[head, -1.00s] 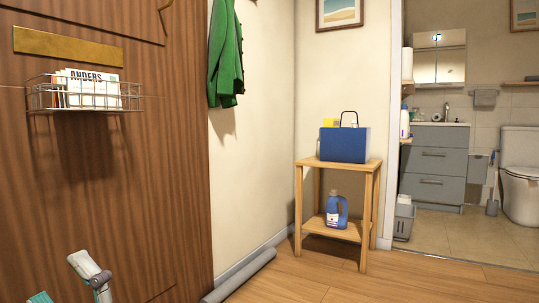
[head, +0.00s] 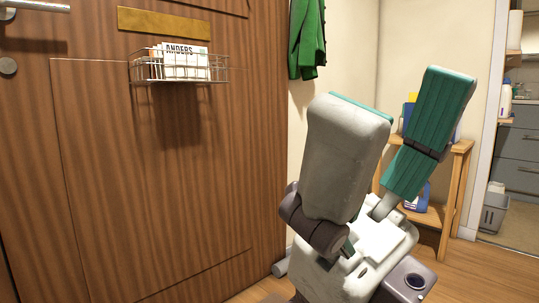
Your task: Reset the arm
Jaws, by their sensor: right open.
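My right gripper (head: 393,105) is raised large in the front right of the head view. Its two grey and teal fingers point up and stand apart, with nothing seen between them. It is in front of the wooden table and hides part of it and of the things on it. My left gripper is not in view.
A wooden door (head: 150,190) with a wire basket (head: 218,70) of papers and a handle (head: 35,5) fills the left. A green coat (head: 307,40) hangs behind. A wooden table (head: 458,150) holds a partly hidden blue box (head: 408,112) and blue bottle (head: 423,197). A doorway opens at far right.

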